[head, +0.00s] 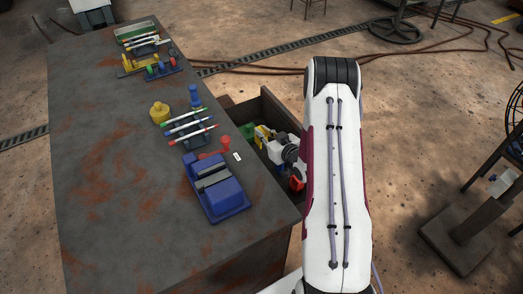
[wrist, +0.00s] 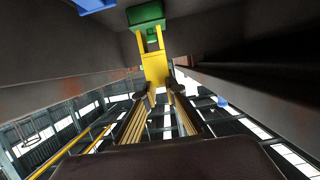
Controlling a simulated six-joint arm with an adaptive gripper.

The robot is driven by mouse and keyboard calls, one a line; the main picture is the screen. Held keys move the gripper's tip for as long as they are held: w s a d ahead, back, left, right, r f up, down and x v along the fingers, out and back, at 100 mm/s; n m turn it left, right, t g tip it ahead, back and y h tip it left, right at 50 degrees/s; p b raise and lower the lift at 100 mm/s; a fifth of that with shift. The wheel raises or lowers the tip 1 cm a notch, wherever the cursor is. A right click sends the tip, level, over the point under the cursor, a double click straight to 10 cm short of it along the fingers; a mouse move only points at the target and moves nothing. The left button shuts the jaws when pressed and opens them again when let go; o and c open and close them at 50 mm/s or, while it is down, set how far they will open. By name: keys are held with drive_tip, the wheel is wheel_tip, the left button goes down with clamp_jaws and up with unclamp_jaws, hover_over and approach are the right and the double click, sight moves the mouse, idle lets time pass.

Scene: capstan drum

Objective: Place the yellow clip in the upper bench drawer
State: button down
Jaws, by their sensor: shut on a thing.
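The yellow clip (wrist: 154,68) is between the two fingertips of my gripper (wrist: 154,92) in the wrist view, and the gripper is shut on it. In the head view the yellow clip (head: 261,134) shows at the open drawer (head: 285,112) on the bench's right side. My gripper there is partly hidden by its own dark and white body and by the arm. Dark drawer-like walls rise on both sides of the clip in the wrist view. Whether the clip touches the drawer floor cannot be told.
A green piece (wrist: 147,16) lies just beyond the clip, and a blue piece (wrist: 96,4) is at the wrist view's top edge. A blue vise (head: 222,193), a red part (head: 226,144) and a pen rack (head: 190,128) stand on the bench top near the drawer.

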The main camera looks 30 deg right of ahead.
drive_tip(key=shift+f, duration=1.75)
drive_tip(key=shift+f, duration=0.1)
drive_tip(key=shift+f, duration=2)
drive_tip(key=shift+f, duration=0.15)
drive_tip(key=c, duration=2.1)
unclamp_jaws()
drive_tip(key=v, duration=0.7)
drive_tip(key=shift+s+r, duration=0.2)
